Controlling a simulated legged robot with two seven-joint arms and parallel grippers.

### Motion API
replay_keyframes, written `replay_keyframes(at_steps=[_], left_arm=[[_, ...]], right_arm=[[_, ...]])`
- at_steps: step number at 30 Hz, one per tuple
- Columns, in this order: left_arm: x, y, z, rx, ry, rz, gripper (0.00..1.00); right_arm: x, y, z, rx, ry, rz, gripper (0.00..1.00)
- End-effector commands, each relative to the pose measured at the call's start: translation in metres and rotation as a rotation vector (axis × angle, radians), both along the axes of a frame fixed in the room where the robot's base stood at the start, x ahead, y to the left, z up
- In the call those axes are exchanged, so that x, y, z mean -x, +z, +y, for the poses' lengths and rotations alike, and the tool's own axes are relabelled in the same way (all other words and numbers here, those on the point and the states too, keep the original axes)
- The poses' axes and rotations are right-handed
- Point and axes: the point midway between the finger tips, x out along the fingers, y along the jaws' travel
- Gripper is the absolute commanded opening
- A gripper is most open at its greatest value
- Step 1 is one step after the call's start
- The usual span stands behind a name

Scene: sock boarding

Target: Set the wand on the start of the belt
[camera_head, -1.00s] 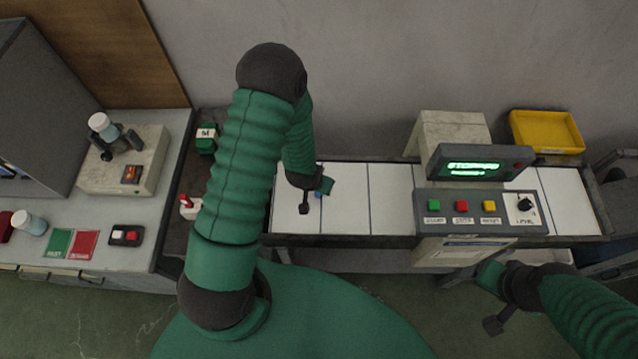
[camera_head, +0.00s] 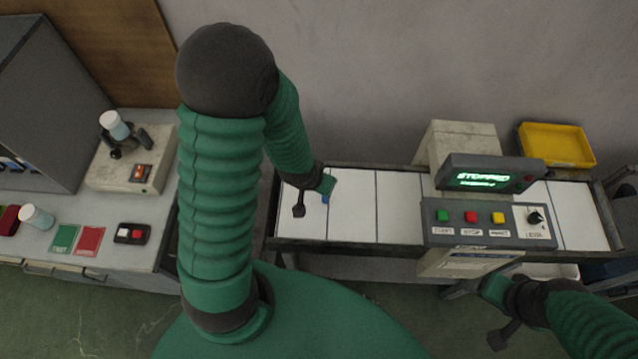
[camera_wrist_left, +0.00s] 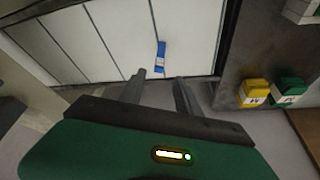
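The wand appears to be the small blue piece with a white band in the left wrist view (camera_wrist_left: 161,57). It lies on the white belt (camera_wrist_left: 190,30), near the belt's end.
A detector housing (camera_head: 462,140) spans the belt, with a display reading STOPPED (camera_head: 484,178) and a button panel. A yellow tray (camera_head: 557,145) stands behind the right end. A bench (camera_head: 100,215) is at the left. Yellow (camera_wrist_left: 254,93) and green (camera_wrist_left: 290,91) blocks sit beyond the belt end.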

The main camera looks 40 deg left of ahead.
Motion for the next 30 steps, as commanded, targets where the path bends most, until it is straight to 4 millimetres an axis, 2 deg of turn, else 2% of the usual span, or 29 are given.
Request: replay_keyframes(at_steps=[2, 5, 9, 12, 30], left_arm=[[0.001, 0.012, -0.007, 0.000, -0.020, 0.008, 0.39], [0.010, 0.040, -0.028, 0.003, -0.071, 0.046, 0.39], [0.035, 0.077, -0.057, 0.008, -0.136, 0.116, 0.39], [0.049, 0.090, -0.066, 0.010, -0.159, 0.149, 0.39], [0.051, 0.091, -0.067, 0.012, -0.160, 0.160, 0.39]], right_arm=[[0.000, 0.000, 0.000, 0.000, 0.000, 0.000, 0.71], [0.000, 0.000, 0.000, 0.000, 0.000, 0.000, 0.71], [0.000, 0.000, 0.000, 0.000, 0.000, 0.000, 0.71], [0.000, 0.000, 0.000, 0.000, 0.000, 0.000, 0.71], [0.000, 0.000, 0.000, 0.000, 0.000, 0.000, 0.71]])
